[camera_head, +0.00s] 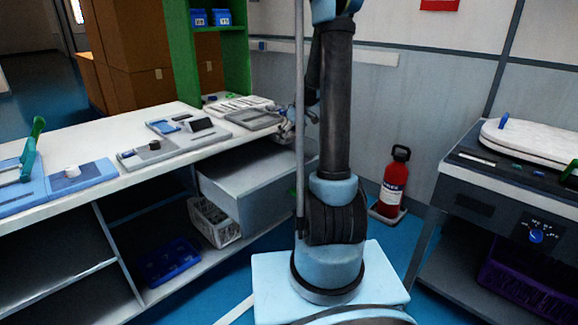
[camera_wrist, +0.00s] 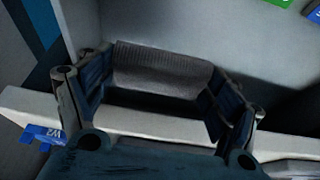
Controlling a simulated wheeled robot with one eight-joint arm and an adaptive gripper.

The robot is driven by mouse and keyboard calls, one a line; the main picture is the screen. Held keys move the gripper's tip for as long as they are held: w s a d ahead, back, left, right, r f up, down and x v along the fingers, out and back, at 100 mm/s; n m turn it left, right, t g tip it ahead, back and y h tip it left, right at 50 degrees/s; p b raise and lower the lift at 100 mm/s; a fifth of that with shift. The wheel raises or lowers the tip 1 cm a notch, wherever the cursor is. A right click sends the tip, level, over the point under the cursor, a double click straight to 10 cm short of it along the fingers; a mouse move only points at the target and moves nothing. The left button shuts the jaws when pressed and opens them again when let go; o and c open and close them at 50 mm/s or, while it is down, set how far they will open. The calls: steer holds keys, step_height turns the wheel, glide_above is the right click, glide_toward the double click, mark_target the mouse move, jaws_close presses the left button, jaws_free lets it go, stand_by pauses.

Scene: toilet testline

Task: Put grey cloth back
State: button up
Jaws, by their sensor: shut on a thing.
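The grey cloth (camera_wrist: 162,68) shows in the wrist view as a ribbed, folded grey piece between the fingers of my gripper (camera_wrist: 158,84). My gripper is shut on it. A pale horizontal edge (camera_wrist: 150,122) runs behind and below the fingers in that view. In the head view my gripper (camera_head: 288,128) is small and partly hidden behind my arm and a thin pole, near the right end of the white counter (camera_head: 95,150). I cannot clearly make out the cloth there.
Grey trays (camera_head: 180,140) and a blue tray (camera_head: 70,178) lie on the counter. A white basket (camera_head: 212,222) and a dark blue crate (camera_head: 170,262) sit below it. A red extinguisher (camera_head: 394,185) stands right of my arm. A dark bench (camera_head: 500,185) is at the right.

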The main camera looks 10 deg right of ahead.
mark_target(288, 162)
steer(key=shift+s+d+f, duration=0.1)
steer(key=shift+f, duration=5.4)
steer(key=shift+f, duration=0.1)
steer(key=o, duration=1.2)
steer(key=shift+c, duration=0.2)
